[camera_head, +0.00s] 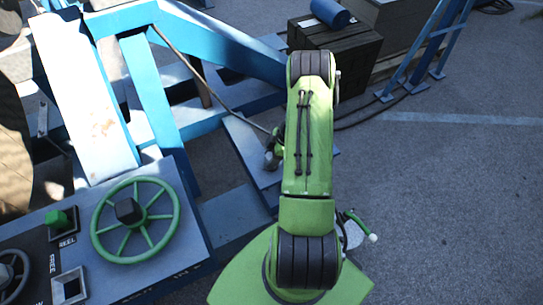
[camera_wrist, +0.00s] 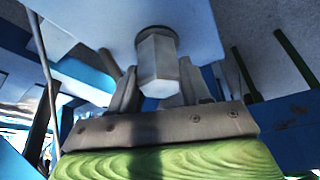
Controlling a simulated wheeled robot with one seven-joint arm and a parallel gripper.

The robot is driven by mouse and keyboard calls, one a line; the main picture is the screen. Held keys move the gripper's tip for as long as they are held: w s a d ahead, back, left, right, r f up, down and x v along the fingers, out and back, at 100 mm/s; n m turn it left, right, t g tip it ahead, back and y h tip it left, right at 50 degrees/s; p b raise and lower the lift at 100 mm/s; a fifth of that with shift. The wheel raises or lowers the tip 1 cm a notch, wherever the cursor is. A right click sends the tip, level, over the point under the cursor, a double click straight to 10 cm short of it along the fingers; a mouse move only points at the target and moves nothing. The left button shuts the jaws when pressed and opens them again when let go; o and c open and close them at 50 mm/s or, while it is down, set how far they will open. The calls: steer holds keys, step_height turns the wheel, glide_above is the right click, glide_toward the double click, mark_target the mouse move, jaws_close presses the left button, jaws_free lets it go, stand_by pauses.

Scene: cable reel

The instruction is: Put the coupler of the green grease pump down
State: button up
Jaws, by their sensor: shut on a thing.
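My gripper (camera_wrist: 158,82) is shut, its two grey fingers either side of a pale grey hexagonal piece (camera_wrist: 158,62), which looks like the coupler. The piece's round collar meets or overlaps the pale blue plate (camera_wrist: 85,18) in the wrist view; I cannot tell whether it is seated there. In the head view my gripper (camera_head: 272,152) shows only as a small dark shape left of my green arm, above a blue beam. The coupler cannot be made out there. A green lever with a white tip (camera_head: 360,225) shows right of my arm; the pump body is not clearly visible.
The blue reel frame (camera_head: 152,95) fills the left. A control panel (camera_head: 190,245) with a green handwheel (camera_head: 135,220) stands at lower left. A thin dark hose or cable (camera_head: 205,82) runs toward my gripper. A dark crate (camera_head: 340,45) stands behind; open pavement lies right.

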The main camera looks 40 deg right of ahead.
steer(key=shift+f, duration=0.25)
steer(key=o, duration=1.1)
steer(key=shift+r, duration=0.1)
steer(key=shift+o, duration=0.2)
